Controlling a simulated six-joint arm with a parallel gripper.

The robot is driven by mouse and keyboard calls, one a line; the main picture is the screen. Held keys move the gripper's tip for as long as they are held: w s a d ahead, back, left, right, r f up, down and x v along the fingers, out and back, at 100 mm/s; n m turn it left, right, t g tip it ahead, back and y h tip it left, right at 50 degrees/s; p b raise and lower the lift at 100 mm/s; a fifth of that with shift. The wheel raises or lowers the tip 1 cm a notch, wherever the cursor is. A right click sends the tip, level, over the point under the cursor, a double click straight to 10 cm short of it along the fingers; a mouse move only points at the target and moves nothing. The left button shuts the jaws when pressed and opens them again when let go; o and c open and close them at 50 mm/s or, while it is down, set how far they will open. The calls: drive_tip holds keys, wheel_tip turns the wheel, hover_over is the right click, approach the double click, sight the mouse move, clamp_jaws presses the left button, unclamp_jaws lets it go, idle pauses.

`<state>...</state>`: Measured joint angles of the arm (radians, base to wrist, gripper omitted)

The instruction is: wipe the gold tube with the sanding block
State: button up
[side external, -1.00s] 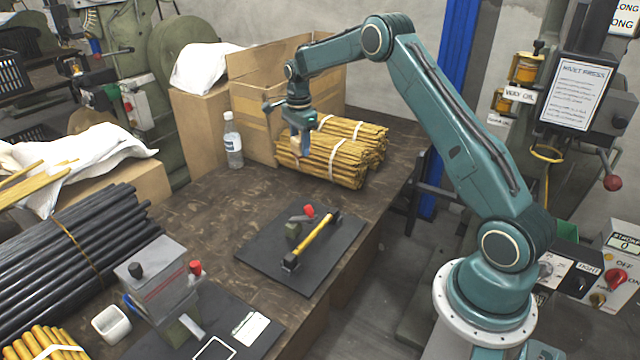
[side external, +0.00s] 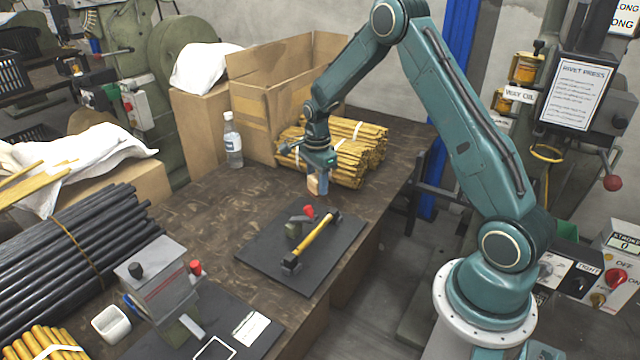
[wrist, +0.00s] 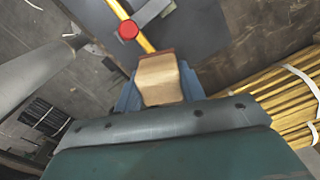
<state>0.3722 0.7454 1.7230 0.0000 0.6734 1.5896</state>
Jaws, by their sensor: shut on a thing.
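The gold tube (side external: 315,241) lies across a fixture on a dark mat (side external: 268,249), with a black piece at each end. It also shows in the wrist view (wrist: 117,10), partly hidden by the block. My gripper (side external: 317,184) is shut on the sanding block (side external: 313,186), a tan block with a reddish-brown edge. The block also shows between the fingers in the wrist view (wrist: 160,80). The gripper is above the table, beyond the tube's far end, and the block is apart from the tube. A red knob (side external: 308,211) stands beside the tube.
A bundle of gold tubes (side external: 345,165) lies behind my gripper, with a cardboard box (side external: 262,110) and a bottle (side external: 232,140) at the back. A grey press (side external: 160,285) and black tubes (side external: 70,255) are at left. Bare table lies left of the mat.

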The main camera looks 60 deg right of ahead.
drive_tip(key=shift+s+a+f, duration=0.3)
drive_tip(key=shift+s+a, duration=0.05)
drive_tip(key=shift+s, duration=0.3)
drive_tip(key=shift+s+a+f, duration=0.25)
drive_tip(key=shift+s+a, duration=0.05)
drive_tip(key=shift+s, duration=0.3)
drive_tip(key=shift+f, duration=0.1)
